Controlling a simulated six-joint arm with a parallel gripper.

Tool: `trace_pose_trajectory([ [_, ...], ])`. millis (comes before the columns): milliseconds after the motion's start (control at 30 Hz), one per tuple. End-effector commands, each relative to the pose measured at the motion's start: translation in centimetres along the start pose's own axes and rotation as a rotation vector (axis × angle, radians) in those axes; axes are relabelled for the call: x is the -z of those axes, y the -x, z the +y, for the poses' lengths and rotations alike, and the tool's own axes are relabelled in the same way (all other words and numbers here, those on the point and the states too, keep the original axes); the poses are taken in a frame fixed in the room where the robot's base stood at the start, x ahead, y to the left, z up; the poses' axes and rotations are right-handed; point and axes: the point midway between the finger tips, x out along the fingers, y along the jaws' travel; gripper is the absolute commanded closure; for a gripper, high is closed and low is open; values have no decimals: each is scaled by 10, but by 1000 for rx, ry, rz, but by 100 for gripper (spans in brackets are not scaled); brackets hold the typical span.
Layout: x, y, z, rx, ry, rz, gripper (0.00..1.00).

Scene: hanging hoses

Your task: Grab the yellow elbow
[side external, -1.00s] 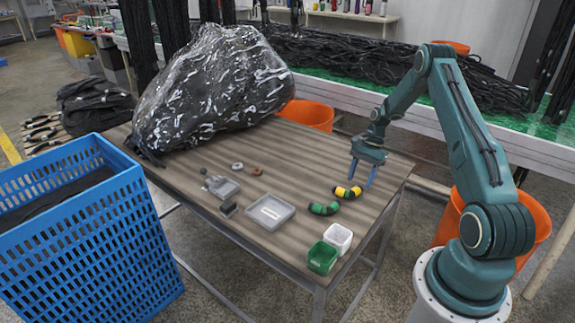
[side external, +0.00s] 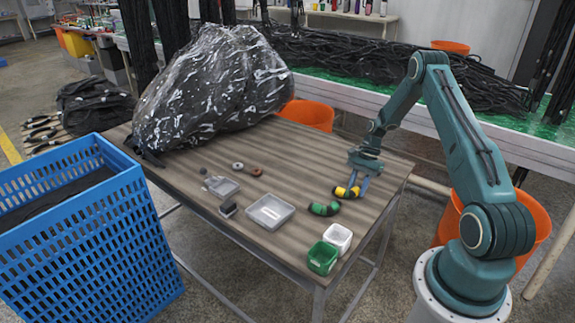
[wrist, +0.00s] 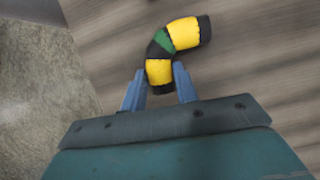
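The yellow elbow (side external: 346,192) is a short curved hose piece with yellow, black and green bands, lying on the wooden table near its right edge. In the wrist view the elbow (wrist: 182,34) has one end between the fingers, with a small gap visible on each side. My gripper (side external: 357,187) is low over the table at the elbow's right end. In the wrist view my gripper (wrist: 158,84) is open, its blue fingers on either side of that end. Whether the fingertips touch the table cannot be told.
A green and black elbow (side external: 323,209) lies just in front of the yellow one. A white bin (side external: 338,236), a green bin (side external: 322,258) and a grey tray (side external: 270,211) stand near the front. A large wrapped bundle (side external: 214,90) fills the table's back left.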

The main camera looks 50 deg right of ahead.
Motion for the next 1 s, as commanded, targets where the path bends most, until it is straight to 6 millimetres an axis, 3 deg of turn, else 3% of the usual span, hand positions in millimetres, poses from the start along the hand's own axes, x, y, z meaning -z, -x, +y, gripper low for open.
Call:
trace_pose_trajectory([
  [33, 0, 0, 0, 0, 0, 0, 80],
  [133, 0, 0, 0, 0, 0, 0, 97],
  [633, -3, 9, 0, 1, 0, 1, 97],
  [1000, -23, 57, 1, 3, 0, 3, 97],
])
